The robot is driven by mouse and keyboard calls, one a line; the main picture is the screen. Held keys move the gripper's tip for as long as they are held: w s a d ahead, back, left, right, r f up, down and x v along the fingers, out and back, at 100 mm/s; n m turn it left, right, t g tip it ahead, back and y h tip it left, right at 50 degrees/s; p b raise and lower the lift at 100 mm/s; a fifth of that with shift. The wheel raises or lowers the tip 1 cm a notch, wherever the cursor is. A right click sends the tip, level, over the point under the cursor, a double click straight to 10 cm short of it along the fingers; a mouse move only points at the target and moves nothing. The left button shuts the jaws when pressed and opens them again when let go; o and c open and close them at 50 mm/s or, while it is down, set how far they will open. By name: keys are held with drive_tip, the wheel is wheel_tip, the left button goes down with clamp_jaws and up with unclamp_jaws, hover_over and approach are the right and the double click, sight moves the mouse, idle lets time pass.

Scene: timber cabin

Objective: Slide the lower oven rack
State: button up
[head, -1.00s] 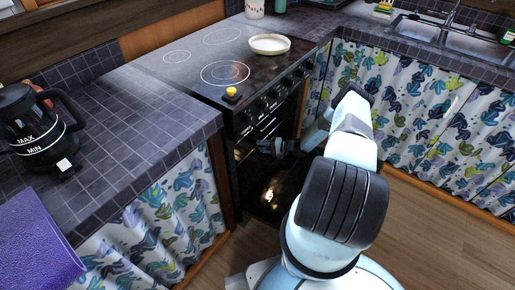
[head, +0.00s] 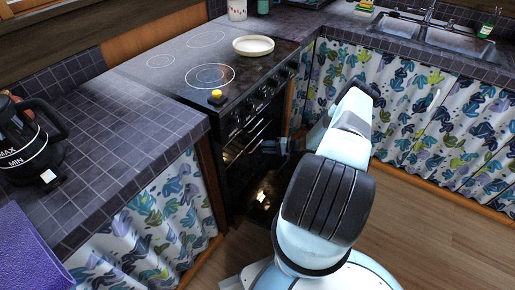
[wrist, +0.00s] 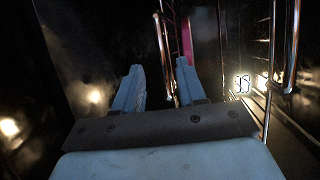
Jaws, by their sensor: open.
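The oven (head: 232,130) stands under the black cooktop, its front open and its inside dark. In the head view my gripper (head: 270,147) is at the oven opening, partly hidden by my arm. In the wrist view my gripper (wrist: 158,85) is open, its two pale blue fingers apart with nothing clearly held between them. Shiny rack bars (wrist: 163,50) run upright in the picture just beyond the fingertips. More bars (wrist: 292,45) stand at the right, clear of the fingers. I cannot tell for sure which set is the lower rack.
A pale pan (head: 253,46) and a small yellow-topped item (head: 216,95) are on the cooktop. A dark kettle (head: 28,150) stands on the tiled counter at left. A curtained counter (head: 420,120) bounds the right side. Wooden floor (head: 420,235) is open at lower right.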

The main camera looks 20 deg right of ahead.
drive_tip(key=shift+v, duration=2.8)
drive_tip(key=shift+s+f, duration=0.15)
